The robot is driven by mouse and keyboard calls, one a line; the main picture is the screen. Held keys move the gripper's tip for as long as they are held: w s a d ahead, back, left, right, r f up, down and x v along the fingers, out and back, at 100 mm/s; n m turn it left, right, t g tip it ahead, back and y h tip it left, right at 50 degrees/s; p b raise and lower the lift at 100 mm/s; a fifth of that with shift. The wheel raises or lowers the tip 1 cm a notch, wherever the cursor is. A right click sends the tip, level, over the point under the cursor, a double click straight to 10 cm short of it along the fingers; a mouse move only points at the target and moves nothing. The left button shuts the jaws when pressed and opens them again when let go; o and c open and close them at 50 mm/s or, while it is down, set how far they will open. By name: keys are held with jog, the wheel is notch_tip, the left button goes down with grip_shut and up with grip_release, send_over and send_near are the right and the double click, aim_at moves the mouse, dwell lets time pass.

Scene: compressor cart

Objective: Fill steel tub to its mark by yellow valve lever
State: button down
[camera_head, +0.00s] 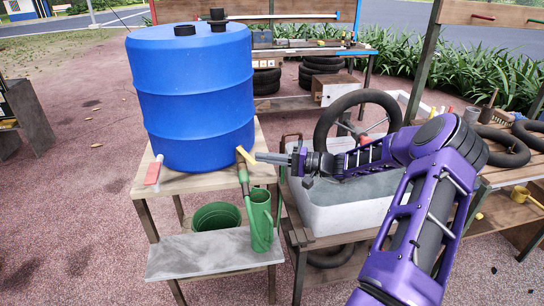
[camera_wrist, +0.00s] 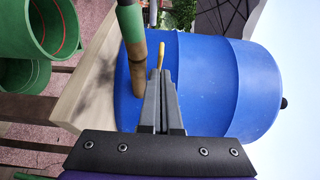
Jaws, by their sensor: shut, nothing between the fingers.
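A blue barrel (camera_head: 195,95) stands on a wooden stand. The yellow valve lever (camera_head: 246,155) shows at its lower right, above a green hose (camera_head: 243,178); the lever also shows in the wrist view (camera_wrist: 160,52), beside a brown pipe (camera_wrist: 138,78). My gripper (camera_head: 258,157) is shut and empty, its tips close to the lever; I cannot tell if they touch. In the wrist view my gripper (camera_wrist: 163,78) points at the barrel. A pale grey tub (camera_head: 335,218) with greyish liquid stands right, partly hidden by my arm. I cannot make out a mark on it.
A green watering can (camera_head: 262,213) and green bucket (camera_head: 217,216) stand below the barrel, behind or on a grey slab (camera_head: 205,254). A red-and-white lever (camera_head: 153,170) is at the stand's left. A tyre (camera_head: 345,122) stands behind the tub.

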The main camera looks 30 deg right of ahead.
aim_at(255, 163)
dwell(0.3)
jog(key=shift+s+a+m+t+h, duration=0.2)
jog(key=shift+a+m+t+h, duration=0.1)
jog(key=shift+a, duration=0.3)
jog(key=shift+s+a+m+t+h, duration=0.2)
jog(key=shift+a+m+t+h, duration=0.1)
jog(key=shift+a, duration=0.3)
jog(key=shift+s+a+m+t+h, duration=0.2)
jog(key=shift+a+t+h, duration=0.1)
jog(key=shift+a, duration=0.3)
